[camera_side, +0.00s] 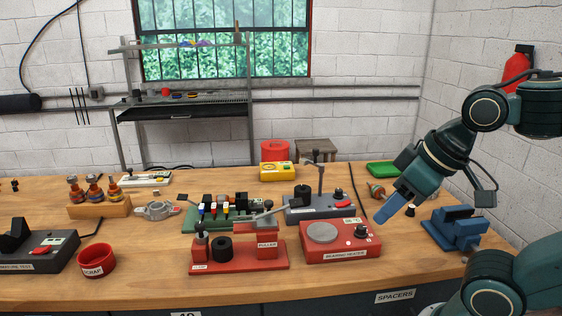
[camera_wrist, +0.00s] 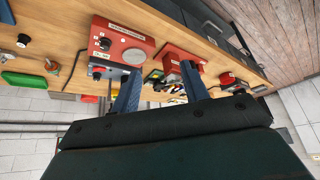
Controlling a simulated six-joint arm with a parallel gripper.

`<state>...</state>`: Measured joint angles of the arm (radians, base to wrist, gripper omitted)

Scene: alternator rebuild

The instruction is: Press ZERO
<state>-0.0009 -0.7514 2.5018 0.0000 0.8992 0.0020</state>
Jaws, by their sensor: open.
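No label reading ZERO is legible in either view. A yellow meter (camera_side: 277,169) stands at the back middle of the bench, and a pale instrument with a small display (camera_side: 146,179) lies at the back left; their small markings are too fine to read. My gripper (camera_side: 378,217) is in the air at the right, above the bench beside the red bearing heater (camera_side: 340,247). Its blue fingers point down and left. In the wrist view my gripper (camera_wrist: 158,88) shows two fingers apart with nothing held between them, and the bearing heater (camera_wrist: 122,48) appears beyond them, upside down.
A red puller (camera_side: 238,262) stands front middle, with a grey press (camera_side: 318,205) behind. A blue vise (camera_side: 455,230) is at right, a green tray (camera_side: 382,169) at back right. A red scrap cup (camera_side: 96,263) is at left. Bare wood lies between cup and puller.

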